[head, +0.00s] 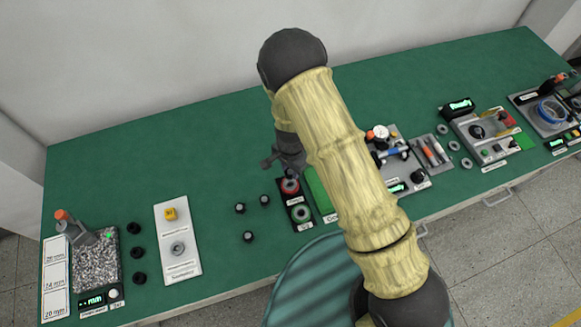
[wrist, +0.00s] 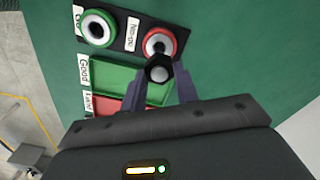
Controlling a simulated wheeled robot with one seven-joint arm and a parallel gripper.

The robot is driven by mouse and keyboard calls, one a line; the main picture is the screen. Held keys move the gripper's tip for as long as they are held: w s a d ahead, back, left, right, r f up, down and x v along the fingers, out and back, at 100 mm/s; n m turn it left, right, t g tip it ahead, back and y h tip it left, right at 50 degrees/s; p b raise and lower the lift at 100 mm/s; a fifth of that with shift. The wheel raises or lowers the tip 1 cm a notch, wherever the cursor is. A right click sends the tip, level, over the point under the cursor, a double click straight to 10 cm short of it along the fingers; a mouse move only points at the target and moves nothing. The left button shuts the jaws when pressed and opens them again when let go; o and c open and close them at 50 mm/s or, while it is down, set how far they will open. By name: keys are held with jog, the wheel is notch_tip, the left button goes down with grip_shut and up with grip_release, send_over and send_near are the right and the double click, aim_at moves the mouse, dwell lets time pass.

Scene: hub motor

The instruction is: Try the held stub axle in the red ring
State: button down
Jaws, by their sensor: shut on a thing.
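The red ring (wrist: 147,40) is set in a dark plate next to a label reading "NoGo". The green ring (wrist: 84,27) sits beside it to the left. Both show in the head view, the red ring (head: 289,185) behind the green ring (head: 301,212). My gripper (wrist: 158,78) is shut on the black stub axle (wrist: 158,69). In the wrist view the axle overlaps the near edge of the red ring, whose hole still shows partly; its height above the ring cannot be told. In the head view my gripper (head: 284,160) is just behind the plate, and the axle is not discernible.
A green tray (wrist: 125,70) marked "Good" and a red tray (wrist: 112,104) lie beside the ring plate. Several black parts (head: 264,199) stand left of the plate in the head view. Instruments fill the right of the green bench (head: 110,180); its back left is clear.

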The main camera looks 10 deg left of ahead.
aim_at(291, 174)
jog(key=shift+f+b, duration=1.25)
jog(key=shift+f, duration=0.6)
jog(key=shift+f, duration=0.5)
dwell(1.5)
dwell(0.6)
jog(key=c, duration=0.6)
grip_release()
jog(key=shift+r+p, duration=2.5)
jog(key=shift+r, duration=1.05)
